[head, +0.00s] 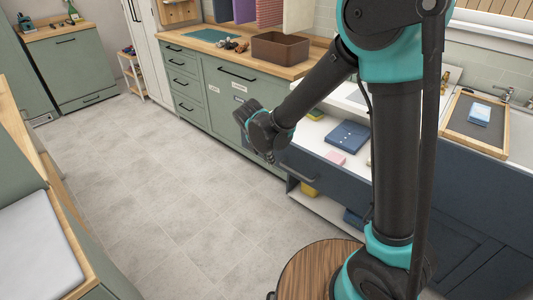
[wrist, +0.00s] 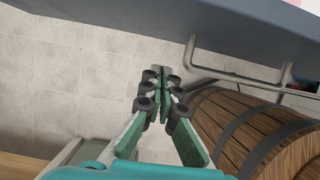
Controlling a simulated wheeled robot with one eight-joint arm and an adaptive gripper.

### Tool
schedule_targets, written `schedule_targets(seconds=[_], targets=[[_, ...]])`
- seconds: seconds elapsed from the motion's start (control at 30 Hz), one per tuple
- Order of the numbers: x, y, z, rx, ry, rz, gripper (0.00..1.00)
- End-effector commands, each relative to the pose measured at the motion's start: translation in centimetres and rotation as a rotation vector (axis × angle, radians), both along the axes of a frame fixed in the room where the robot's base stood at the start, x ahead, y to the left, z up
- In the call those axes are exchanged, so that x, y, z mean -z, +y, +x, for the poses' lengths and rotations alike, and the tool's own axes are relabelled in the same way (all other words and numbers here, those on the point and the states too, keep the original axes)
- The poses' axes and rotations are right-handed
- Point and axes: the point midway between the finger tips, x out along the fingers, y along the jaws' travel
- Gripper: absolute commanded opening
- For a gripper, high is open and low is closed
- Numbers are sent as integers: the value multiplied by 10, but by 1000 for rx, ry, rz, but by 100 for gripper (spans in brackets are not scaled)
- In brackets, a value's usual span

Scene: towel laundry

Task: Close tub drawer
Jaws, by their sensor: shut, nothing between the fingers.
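A dark blue drawer (head: 330,176) under the sink counter stands pulled out. Its white inside shows a blue folded cloth (head: 348,135) and a pink piece (head: 335,157). In the wrist view the dark blue drawer front (wrist: 200,22) crosses the top, with a grey bar handle (wrist: 240,68) below it. My gripper (wrist: 163,78) is shut and empty, pointing past the drawer front over the floor. In the head view my gripper (head: 268,156) is by the drawer's left front corner; its fingers are mostly hidden. I cannot tell whether it touches the drawer.
Below the drawer, a lower open space holds a yellow item (head: 309,189) and a blue item (head: 353,218). Green cabinets (head: 222,95) with a brown bin (head: 290,47) on top stand behind. The tiled floor (head: 160,180) to the left is clear.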

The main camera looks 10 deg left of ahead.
Motion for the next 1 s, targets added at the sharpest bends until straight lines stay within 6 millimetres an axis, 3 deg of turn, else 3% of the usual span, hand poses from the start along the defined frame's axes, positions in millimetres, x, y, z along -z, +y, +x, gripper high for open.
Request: schedule_targets(seconds=[0.23, 0.77, 1.0], targets=[[-2, -17, 27, 4, -1, 1, 0], [-2, -20, 33, 1, 0, 0, 0], [-2, -31, 50, 5, -1, -1, 0]])
